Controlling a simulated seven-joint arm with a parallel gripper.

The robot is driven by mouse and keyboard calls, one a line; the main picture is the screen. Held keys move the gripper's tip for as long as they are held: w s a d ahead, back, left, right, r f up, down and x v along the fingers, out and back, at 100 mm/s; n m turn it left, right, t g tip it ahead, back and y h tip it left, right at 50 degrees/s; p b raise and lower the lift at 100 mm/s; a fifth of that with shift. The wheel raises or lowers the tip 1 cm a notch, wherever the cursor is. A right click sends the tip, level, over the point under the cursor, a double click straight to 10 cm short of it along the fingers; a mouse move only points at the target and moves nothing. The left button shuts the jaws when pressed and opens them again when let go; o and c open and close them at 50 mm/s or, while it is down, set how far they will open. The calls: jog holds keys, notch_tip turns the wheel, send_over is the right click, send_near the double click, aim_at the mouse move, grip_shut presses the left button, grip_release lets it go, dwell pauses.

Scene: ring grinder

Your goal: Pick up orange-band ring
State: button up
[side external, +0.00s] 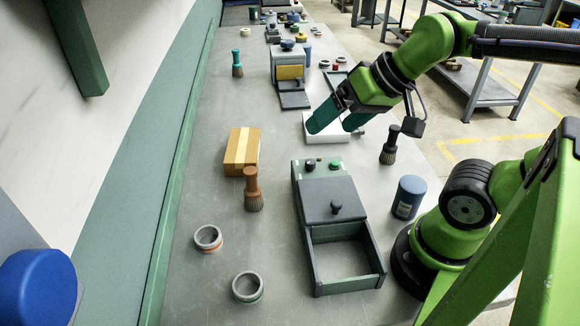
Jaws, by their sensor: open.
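The orange-band ring (208,239) lies on the bench at the front left, a short grey ring with an orange stripe low on its side. My gripper (333,128) is open and empty, over the white block at the back right of the grinder box. It is far from the orange-band ring. A second grey ring with a green band (249,287) lies nearer the camera, to the right of the first. The grinder box (345,284) stands right of the rings, with a knobbed lid (328,197) over its rear part and its front compartment open and empty.
A brown-handled brush (252,189) and a cardboard box (242,151) stand behind the rings. A blue cylinder (408,197) and a dark brush (390,146) stand right of the grinder. A white block (325,134) is under my gripper. The bench around the rings is clear.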

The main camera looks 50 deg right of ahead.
jog(key=n+g+h, duration=0.2)
jog(key=n+g, duration=0.5)
jog(key=n, duration=0.1)
send_over(207, 234)
jog(key=s+a, duration=0.1)
jog(key=s, duration=0.2)
notch_tip(207, 234, down, 7)
notch_tip(207, 234, down, 11)
jog(key=shift+d, duration=0.1)
jog(key=shift+w+f, duration=0.15)
jog(key=shift+f, duration=0.85)
jog(key=shift+w+f, duration=0.2)
jog(key=shift+f, duration=0.85)
jog(key=shift+w+f, duration=0.15)
jog(key=shift+f, duration=0.85)
